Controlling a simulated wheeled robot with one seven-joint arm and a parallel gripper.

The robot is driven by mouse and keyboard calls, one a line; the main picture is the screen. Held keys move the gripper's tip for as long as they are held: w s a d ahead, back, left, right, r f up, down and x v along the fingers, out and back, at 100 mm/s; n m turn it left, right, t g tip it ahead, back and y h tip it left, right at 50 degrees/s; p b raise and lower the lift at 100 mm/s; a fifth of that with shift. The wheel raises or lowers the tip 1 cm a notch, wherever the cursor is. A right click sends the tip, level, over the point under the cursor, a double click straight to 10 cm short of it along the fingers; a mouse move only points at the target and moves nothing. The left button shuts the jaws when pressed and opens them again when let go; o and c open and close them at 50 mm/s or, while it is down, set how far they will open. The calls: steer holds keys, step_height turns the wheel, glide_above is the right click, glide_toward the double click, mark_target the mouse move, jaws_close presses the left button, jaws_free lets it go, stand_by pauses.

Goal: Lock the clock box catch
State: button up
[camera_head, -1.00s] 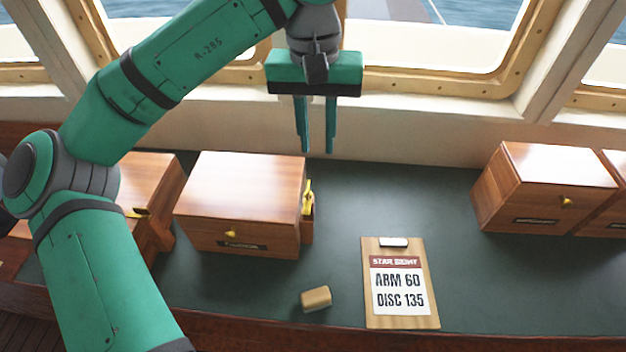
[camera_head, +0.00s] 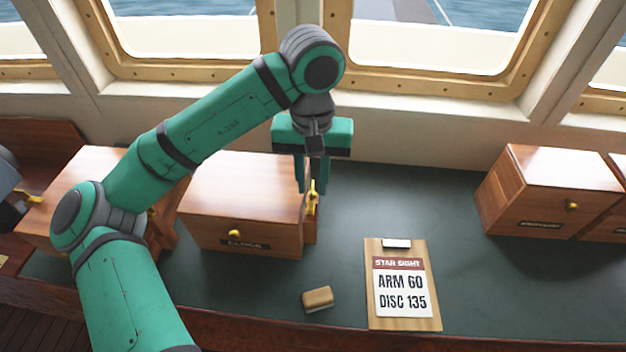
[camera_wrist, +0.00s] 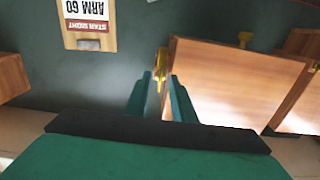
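The clock box (camera_head: 243,190) is a wooden box with a dark "CLOCK" label and a small yellow knob on its front, left of centre in the head view. Its yellow catch (camera_head: 313,197) sits on the box's right side and stands upright. The catch also shows in the wrist view (camera_wrist: 162,62), beside the box (camera_wrist: 235,80). My gripper (camera_head: 312,190) points down at the box's right side, its fingers at the catch. In the wrist view its fingers (camera_wrist: 161,85) are apart, with the catch in line with the gap. Contact cannot be told.
A clipboard (camera_head: 403,322) reading "STAR SIGHT ARM 60 DISC 135" and a tan block (camera_head: 318,299) lie on the dark green desk. Another wooden box (camera_head: 545,190) stands at the right, and one (camera_head: 80,190) at the left behind my arm. The desk right of the catch is clear.

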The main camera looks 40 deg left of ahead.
jaws_close()
steer(key=shift+m, duration=0.3)
steer(key=m, duration=0.3)
steer(key=shift+m, duration=0.3)
steer(key=m, duration=0.3)
steer(key=shift+m, duration=0.3)
steer(key=m, duration=0.5)
steer(key=shift+m, duration=2.5)
